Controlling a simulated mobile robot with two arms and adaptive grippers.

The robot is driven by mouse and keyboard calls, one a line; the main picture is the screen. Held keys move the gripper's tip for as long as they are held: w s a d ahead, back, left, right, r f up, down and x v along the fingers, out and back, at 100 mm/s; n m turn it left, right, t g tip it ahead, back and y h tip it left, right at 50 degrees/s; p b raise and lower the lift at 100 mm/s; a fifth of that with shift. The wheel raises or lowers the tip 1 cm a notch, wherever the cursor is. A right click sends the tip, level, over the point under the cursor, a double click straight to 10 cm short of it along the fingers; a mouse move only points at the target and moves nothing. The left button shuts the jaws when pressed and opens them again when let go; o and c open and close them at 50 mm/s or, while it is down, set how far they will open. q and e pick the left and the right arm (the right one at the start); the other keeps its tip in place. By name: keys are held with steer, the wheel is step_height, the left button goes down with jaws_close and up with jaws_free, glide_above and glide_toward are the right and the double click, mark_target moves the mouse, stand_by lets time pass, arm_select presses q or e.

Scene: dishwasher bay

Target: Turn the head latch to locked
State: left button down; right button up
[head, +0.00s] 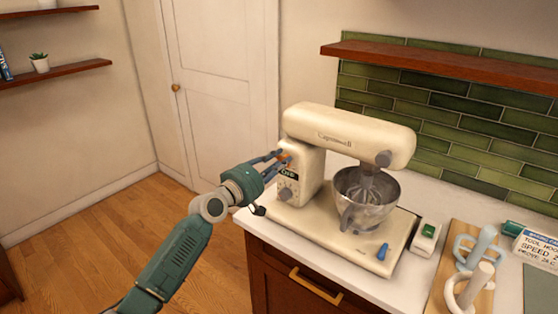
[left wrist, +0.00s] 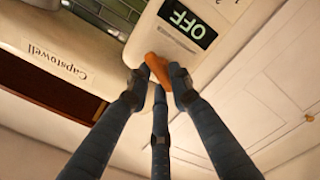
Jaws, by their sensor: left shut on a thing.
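A cream stand mixer (head: 350,132) stands on the counter with its head lowered over a steel bowl (head: 366,200). An orange lever (head: 285,155), which looks like the head latch, is on the mixer's column; it shows larger in the left wrist view (left wrist: 160,69). My left gripper (head: 278,160) is at the left side of the column, shut on the orange lever, with its dark fingers (left wrist: 158,82) around it. The fingers partly hide the lever and any markings by it. A display (left wrist: 188,24) beside the lever reads OFF. My right gripper is not in view.
A blue knob (head: 382,251) sits on the mixer base. To the right are a small white box with a green top (head: 427,234), a wooden board (head: 448,262) with attachments, and a card (head: 540,246). A wooden shelf (head: 450,66) hangs behind. The floor at left is clear.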

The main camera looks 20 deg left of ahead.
arm_select(q)
steer(key=n+p, duration=0.1)
steer(key=n, duration=0.3)
steer(key=shift+f+n, duration=0.1)
steer(key=shift+n, duration=0.3)
steer(key=shift+a, duration=0.1)
stand_by(0.3)
steer(key=c, duration=1.5)
jaws_free()
steer(key=shift+o, duration=0.2)
steer(key=shift+s+a, duration=0.1)
steer(key=shift+s, duration=0.05)
steer(key=v, duration=1.1)
steer(key=shift+s, duration=0.3)
